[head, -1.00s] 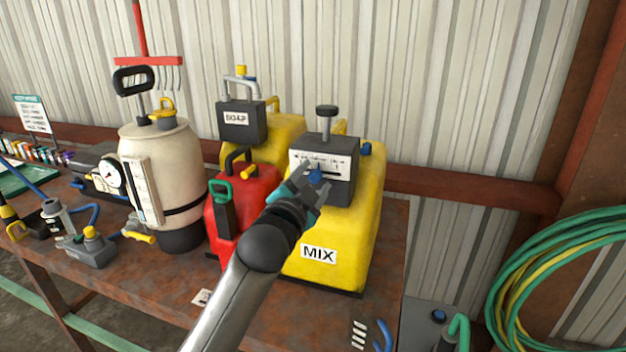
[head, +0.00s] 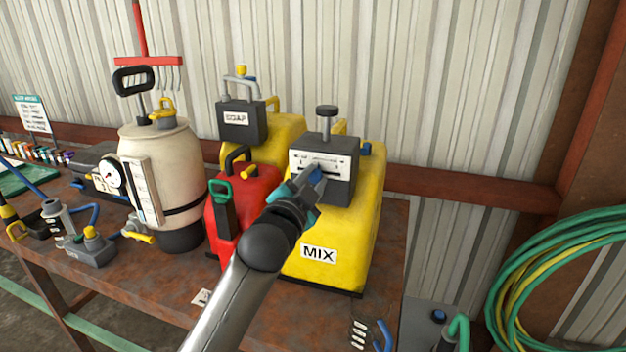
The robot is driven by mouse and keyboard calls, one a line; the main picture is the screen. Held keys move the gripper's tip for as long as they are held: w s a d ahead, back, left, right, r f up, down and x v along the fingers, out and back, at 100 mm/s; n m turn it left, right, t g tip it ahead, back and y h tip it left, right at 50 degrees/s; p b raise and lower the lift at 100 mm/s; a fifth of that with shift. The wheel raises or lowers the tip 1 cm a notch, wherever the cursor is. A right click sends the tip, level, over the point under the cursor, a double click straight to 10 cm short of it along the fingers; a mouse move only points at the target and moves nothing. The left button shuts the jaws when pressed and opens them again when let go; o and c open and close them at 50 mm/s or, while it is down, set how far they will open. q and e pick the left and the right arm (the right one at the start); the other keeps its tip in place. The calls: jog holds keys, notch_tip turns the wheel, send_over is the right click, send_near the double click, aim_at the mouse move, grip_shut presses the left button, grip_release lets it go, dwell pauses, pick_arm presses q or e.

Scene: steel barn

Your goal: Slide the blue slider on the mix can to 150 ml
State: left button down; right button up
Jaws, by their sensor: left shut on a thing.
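The yellow mix can (head: 345,240) stands upright on the bench with a "MIX" label on its front. A dark metering box with a white scale plate (head: 342,163) and a black knob (head: 326,111) sits on top of it. My left gripper (head: 313,182) is shut on the blue slider (head: 317,174) at the front of the box. The fingers hide part of the slider and its slot. The scale markings are too small to read. My right gripper is not in view.
A red can (head: 252,198) stands just left of my left gripper. A yellow soap can (head: 272,133) stands behind it, and a cream sprayer tank (head: 170,160) is farther left. Green hose coils (head: 520,285) hang at the right.

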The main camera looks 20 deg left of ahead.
aim_at(340, 174)
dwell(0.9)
pick_arm(q)
jog(key=shift+s+d+f+p, duration=0.1)
jog(key=shift+d+p, duration=0.3)
jog(key=shift+d, duration=1.7)
jog(key=c, duration=0.6)
grip_release()
jog(key=shift+d, duration=0.15)
jog(key=s, duration=1.5)
jog(key=shift+s+a, duration=0.1)
jog(key=shift+a, duration=0.3)
